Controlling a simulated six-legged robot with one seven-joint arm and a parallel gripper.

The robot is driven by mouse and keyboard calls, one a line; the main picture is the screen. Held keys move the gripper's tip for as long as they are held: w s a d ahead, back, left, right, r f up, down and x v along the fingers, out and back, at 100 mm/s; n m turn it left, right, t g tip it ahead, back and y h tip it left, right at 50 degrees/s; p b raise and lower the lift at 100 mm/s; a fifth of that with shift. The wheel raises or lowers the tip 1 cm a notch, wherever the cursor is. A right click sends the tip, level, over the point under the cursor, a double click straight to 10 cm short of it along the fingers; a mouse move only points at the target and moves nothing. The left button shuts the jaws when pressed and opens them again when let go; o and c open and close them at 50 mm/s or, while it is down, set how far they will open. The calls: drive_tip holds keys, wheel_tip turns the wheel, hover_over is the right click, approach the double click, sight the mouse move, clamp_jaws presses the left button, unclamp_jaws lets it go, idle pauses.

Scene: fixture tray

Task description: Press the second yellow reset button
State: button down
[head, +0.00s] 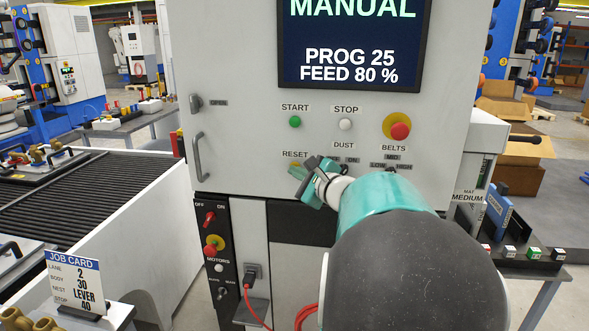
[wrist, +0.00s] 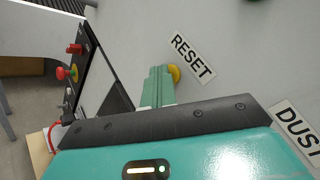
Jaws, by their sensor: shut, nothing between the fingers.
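A yellow button (wrist: 174,73) sits on the grey panel beside the RESET label (wrist: 193,57) in the wrist view. In the head view my gripper (head: 301,172) is just under the RESET label. I see only this one yellow reset button.
Above are a green START button (head: 295,122), a white STOP button (head: 345,124) and a red emergency knob (head: 400,131). The DUST switch is partly behind my arm. A door handle (head: 199,157) sticks out at left. A lower panel carries a red MOTORS knob (head: 211,250).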

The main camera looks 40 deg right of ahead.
drive_tip(key=shift+s+a, duration=0.55)
drive_tip(key=shift+a, duration=0.1)
drive_tip(key=shift+a, duration=0.1)
drive_tip(key=s+a, duration=0.1)
drive_tip(key=a, duration=0.1)
drive_tip(key=s+a, duration=0.1)
drive_tip(key=s, duration=0.1)
drive_tip(key=shift+a, duration=0.4)
idle(0.6)
